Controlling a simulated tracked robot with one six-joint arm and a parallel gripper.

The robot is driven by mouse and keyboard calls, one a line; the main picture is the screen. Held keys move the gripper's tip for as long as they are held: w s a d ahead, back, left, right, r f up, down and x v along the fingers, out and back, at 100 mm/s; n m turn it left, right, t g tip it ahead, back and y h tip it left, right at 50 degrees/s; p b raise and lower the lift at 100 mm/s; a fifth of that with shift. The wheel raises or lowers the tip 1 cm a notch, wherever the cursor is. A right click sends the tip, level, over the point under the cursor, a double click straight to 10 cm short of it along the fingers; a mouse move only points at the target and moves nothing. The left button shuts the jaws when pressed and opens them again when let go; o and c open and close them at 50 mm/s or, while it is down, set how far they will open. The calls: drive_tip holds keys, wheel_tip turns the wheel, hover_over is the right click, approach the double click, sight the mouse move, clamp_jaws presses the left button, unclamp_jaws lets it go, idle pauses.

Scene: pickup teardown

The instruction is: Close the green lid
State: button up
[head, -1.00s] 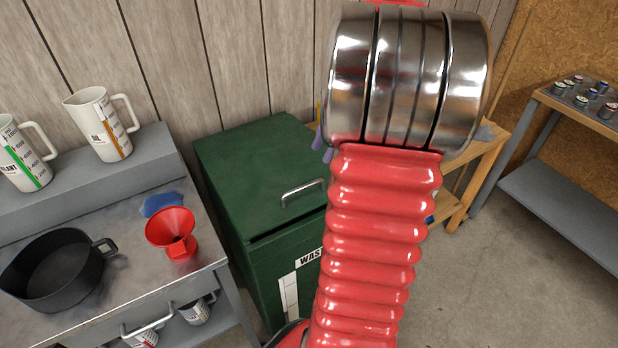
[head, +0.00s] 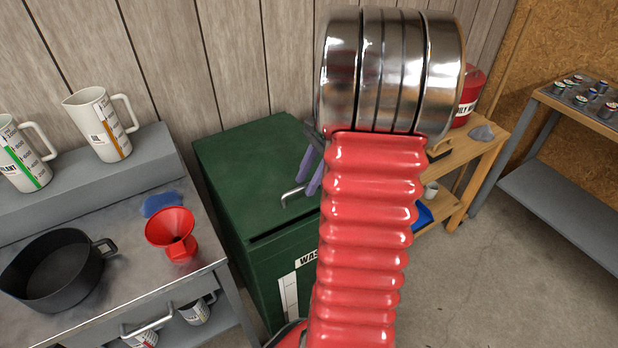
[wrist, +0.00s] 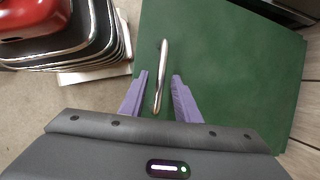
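The green lid (head: 240,170) lies flat on top of the green waste bin (head: 270,262) in the head view. A dark line runs along its front edge; I cannot tell whether it is fully seated. A metal handle (head: 292,197) is near its front edge. My gripper (head: 309,182) is over the lid beside the handle, partly hidden by my red arm. In the wrist view, the purple fingers of my gripper (wrist: 160,76) are open. The handle (wrist: 161,72) shows between them, over the lid (wrist: 225,60). I cannot tell whether the fingers touch it.
A grey metal bench with a red funnel (head: 172,232), black pan (head: 58,268) and white jugs (head: 100,122) stands left of the bin. A wooden bench (head: 470,160) with a red can (head: 468,98) is to the right. Concrete floor (head: 495,270) is clear at right.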

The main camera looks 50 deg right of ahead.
drive_tip(key=shift+c, duration=0.5)
clamp_jaws()
